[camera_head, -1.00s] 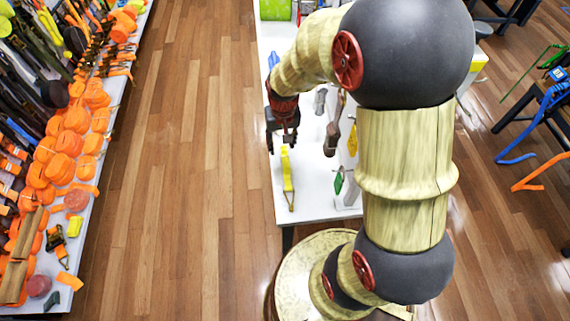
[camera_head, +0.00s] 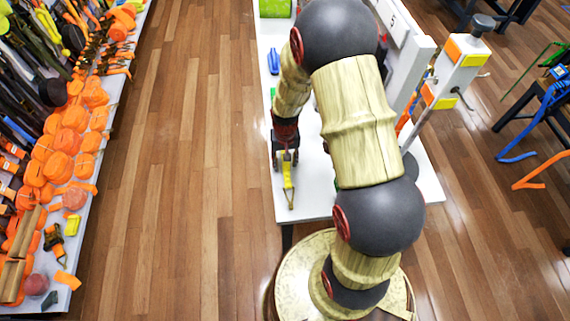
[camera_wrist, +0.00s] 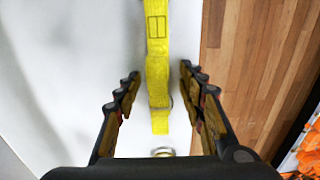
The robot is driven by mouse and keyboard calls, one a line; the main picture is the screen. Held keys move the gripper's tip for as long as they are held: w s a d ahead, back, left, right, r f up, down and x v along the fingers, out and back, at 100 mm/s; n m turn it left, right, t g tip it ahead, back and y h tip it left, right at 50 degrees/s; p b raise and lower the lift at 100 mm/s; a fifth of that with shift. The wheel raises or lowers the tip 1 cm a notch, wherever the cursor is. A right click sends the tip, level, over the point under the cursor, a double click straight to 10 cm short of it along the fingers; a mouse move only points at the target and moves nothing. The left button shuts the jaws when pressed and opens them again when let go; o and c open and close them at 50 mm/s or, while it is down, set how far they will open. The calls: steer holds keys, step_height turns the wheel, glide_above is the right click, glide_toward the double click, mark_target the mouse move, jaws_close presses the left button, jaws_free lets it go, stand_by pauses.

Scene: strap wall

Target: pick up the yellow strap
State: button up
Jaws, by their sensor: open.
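The yellow strap (camera_head: 287,172) lies lengthwise on the white table (camera_head: 316,203), near its front left edge. It also shows in the wrist view (camera_wrist: 158,78) as a flat yellow band with a darker printed rectangle and a metal ring at its lower end. My gripper (camera_head: 285,160) is over the far part of the strap in the head view. In the wrist view my gripper (camera_wrist: 158,88) is open, with one finger on each side of the strap and a gap on both sides. I cannot tell the exact height of the fingers above the table.
A blue item (camera_head: 273,62) and a green box (camera_head: 275,8) are farther back on the table. A white display stand (camera_head: 455,72) with hooks is at the right. A shelf of orange straps (camera_head: 62,140) is across the wooden floor at the left.

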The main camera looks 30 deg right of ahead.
steer(key=shift+f, duration=0.35)
steer(key=shift+c, duration=1.1)
steer(key=c, duration=0.7)
jaws_close()
